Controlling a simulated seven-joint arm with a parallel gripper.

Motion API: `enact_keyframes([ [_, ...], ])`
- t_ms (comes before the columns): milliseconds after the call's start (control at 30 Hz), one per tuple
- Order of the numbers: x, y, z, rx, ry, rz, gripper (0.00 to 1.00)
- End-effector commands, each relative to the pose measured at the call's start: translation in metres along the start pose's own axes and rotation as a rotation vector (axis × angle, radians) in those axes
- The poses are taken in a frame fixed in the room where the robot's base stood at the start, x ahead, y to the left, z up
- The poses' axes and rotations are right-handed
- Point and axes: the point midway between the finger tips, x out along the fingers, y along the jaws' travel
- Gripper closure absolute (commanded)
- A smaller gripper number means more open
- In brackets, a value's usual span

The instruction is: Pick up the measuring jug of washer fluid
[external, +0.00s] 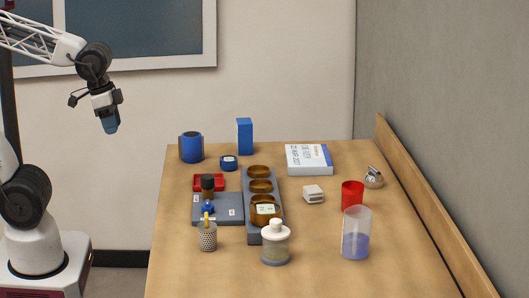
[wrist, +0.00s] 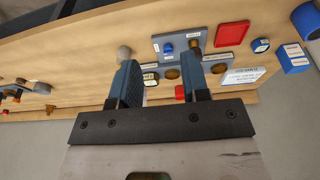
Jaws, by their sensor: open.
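The measuring jug (external: 356,233) is a clear, upright cylinder with blue-violet fluid in its lower part. It stands on the table (external: 315,275) at the front right in the external view. I cannot make it out in the wrist view. My gripper (external: 110,126) is in the air at the upper left, off the table's left side and far from the jug. In the wrist view my gripper (wrist: 161,72) has its two blue fingers apart, with nothing held between them.
A red cup (external: 352,195) stands just behind the jug. A white-lidded jar (external: 275,245) is to its left, past bare table. A grey tray with amber bowls (external: 272,232), a perforated cup (external: 207,237) and a blue can (external: 191,148) stand farther left. A wooden ledge (external: 430,205) runs along the right wall.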

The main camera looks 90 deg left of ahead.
Motion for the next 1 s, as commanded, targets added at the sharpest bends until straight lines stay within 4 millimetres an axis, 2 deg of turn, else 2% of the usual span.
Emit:
enact_keyframes([
  [167,-0.003,0.003,-0.02,-0.03,-0.008,0.002,0.58],
  [267,-0.006,0.006,-0.038,-0.06,-0.016,0.003,0.58],
  [633,-0.011,0.026,-0.128,-0.209,-0.047,0.005,0.58],
  [1000,0.001,0.053,-0.219,-0.364,-0.08,-0.001,0.58],
])
